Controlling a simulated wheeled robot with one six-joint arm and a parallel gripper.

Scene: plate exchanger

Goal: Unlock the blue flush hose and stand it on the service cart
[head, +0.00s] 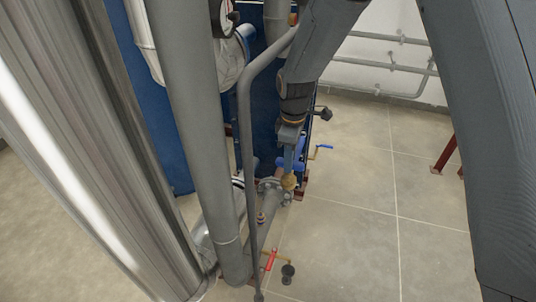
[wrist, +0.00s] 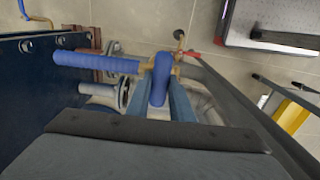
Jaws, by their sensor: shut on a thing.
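The blue flush hose (wrist: 95,62) shows in the wrist view as a ribbed blue length running left from a brass-coloured fitting (wrist: 176,68), with a blue part (wrist: 160,78) turned toward my gripper. My gripper (wrist: 165,95) is shut on that blue part, between its two blue-grey fingers. In the head view my gripper (head: 289,160) reaches down beside the pipe flange (head: 272,188), and blue hose (head: 263,170) shows partly behind it. Whether the hose is locked cannot be told. A grey tray-like surface (wrist: 275,22), perhaps the service cart, shows at the upper right of the wrist view.
Grey pipes (head: 195,130) stand close left of my gripper. A yellow object (wrist: 292,117) is at the wrist view's right. Tiled floor (head: 365,225) is clear at right.

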